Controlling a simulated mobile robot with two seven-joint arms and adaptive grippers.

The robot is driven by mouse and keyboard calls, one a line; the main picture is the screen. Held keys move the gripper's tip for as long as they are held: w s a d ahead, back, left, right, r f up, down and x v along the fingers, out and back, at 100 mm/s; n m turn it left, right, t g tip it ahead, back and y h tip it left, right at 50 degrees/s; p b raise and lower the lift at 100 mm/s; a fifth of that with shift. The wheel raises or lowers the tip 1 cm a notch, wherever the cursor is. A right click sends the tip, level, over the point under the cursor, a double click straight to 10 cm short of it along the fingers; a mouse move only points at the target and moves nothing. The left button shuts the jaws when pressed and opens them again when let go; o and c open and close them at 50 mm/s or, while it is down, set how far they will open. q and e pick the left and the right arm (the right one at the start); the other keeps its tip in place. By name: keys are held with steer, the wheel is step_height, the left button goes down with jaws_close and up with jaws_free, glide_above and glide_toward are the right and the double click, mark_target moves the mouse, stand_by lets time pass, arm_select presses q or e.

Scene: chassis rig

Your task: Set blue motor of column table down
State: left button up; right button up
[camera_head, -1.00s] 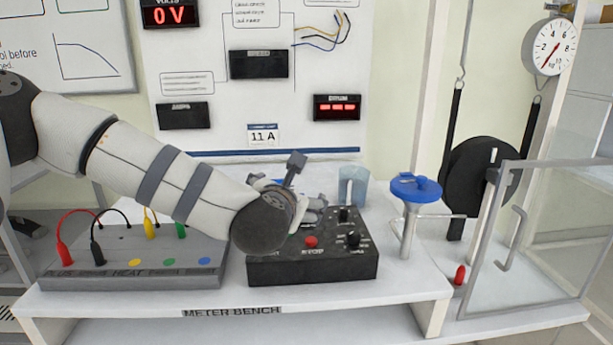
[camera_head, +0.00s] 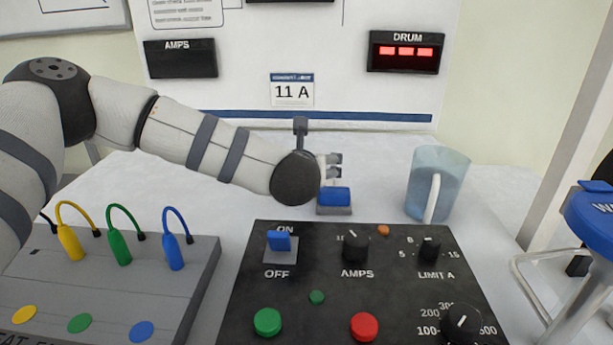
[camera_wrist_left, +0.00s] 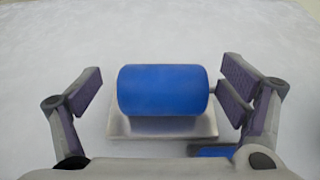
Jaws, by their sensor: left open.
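The blue motor (camera_head: 335,196) is a small blue cylinder on a pale grey base plate. It stands upright on the white bench top (camera_head: 378,178), behind the black control box. My left gripper (camera_head: 331,170) is at the motor, partly hidden by its own wrist. In the left wrist view the motor (camera_wrist_left: 163,88) lies between the fingers of my open left gripper (camera_wrist_left: 160,92). A gap shows at the left finger; the right finger is very close to a short shaft at the motor's right end, and contact is unclear. My right gripper is out of view.
The black control box (camera_head: 340,290) with knobs and buttons stands in front. A clear blue jug (camera_head: 440,185) stands right of the motor. A grey box (camera_head: 185,275) with coloured leads is at front left. A blue-topped stand (camera_head: 590,225) is at far right.

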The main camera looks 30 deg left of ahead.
arm_select(q)
steer(key=x, duration=0.4)
steer(key=shift+w+f, duration=0.2)
steer(key=shift+w, duration=0.05)
steer(key=c, duration=1.9)
step_height(320, 180, up, 28)
steer(key=p, duration=0.3)
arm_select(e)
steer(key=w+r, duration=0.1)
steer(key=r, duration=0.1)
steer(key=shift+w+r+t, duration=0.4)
